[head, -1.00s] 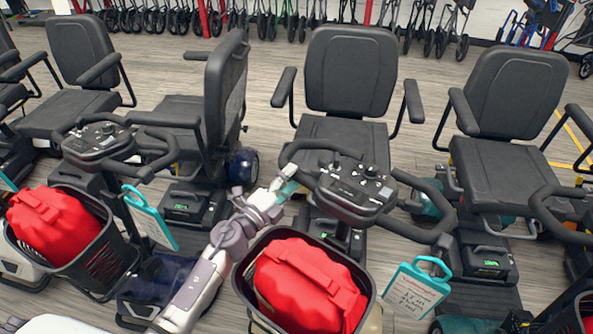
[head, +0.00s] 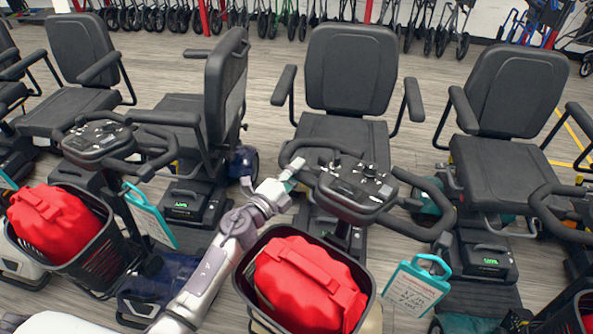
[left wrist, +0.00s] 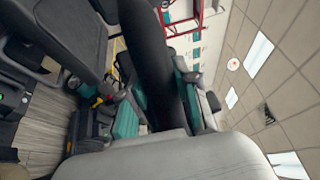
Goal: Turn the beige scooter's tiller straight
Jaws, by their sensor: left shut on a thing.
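The beige scooter stands in the middle of the head view; a bit of its beige body (head: 375,318) shows beside its basket. Its black tiller (head: 355,188) is angled, with the left end of the handlebar farther back than the right end. My left gripper (head: 289,174) is shut on the left side of the handlebar. In the left wrist view the black handlebar (left wrist: 153,60) runs between the teal-padded fingers of the same gripper (left wrist: 158,98). My right gripper is not in view.
A front basket (head: 240,285) holding a red bag (head: 308,287) is below the tiller. A teal tag (head: 417,285) hangs at the right. The scooter's seat (head: 350,75) is behind. Other scooters stand close on both sides, one with its seat (head: 225,85) turned sideways.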

